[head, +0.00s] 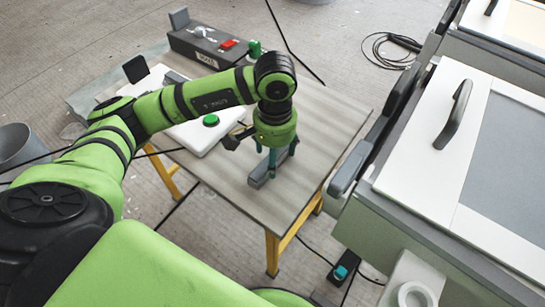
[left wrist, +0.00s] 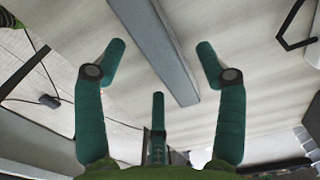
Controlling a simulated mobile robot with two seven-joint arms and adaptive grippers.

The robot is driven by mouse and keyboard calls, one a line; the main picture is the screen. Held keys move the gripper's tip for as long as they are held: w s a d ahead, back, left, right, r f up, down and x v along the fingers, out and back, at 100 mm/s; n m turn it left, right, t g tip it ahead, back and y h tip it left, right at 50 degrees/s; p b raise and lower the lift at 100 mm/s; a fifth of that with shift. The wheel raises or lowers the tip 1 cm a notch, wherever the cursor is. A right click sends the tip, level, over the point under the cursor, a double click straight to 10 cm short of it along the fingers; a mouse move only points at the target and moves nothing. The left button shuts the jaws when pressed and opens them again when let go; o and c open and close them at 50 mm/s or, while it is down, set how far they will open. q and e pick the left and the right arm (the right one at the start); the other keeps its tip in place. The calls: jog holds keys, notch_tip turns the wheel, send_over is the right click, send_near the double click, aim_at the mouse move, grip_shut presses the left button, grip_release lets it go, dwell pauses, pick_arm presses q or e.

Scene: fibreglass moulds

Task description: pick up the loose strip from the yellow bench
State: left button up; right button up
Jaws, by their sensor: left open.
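The loose strip is a grey bar (head: 259,179) lying on the grey-brown top of the yellow-legged bench (head: 323,125), towards its front edge. In the left wrist view the strip (left wrist: 158,45) runs from the top edge down to the middle. My left gripper (head: 273,160) points down over the strip, its teal fingers partly hiding it. In the left wrist view my left gripper (left wrist: 162,52) is open, with fingers on either side of the strip and apart from it in the picture. Whether any finger touches it I cannot tell. My right gripper is not in view.
A white box with a green button (head: 210,120) and a dark control box with a red switch (head: 228,44) stand on the bench. A large white-topped machine (head: 410,150) stands close on the right. Cables lie on the floor. The bench's right part is bare.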

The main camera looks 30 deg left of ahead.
pick_arm(q)
notch_tip(320, 180, down, 2)
jog(key=shift+f, duration=0.1)
jog(key=shift+c, duration=0.4)
jog(key=c, duration=1.2)
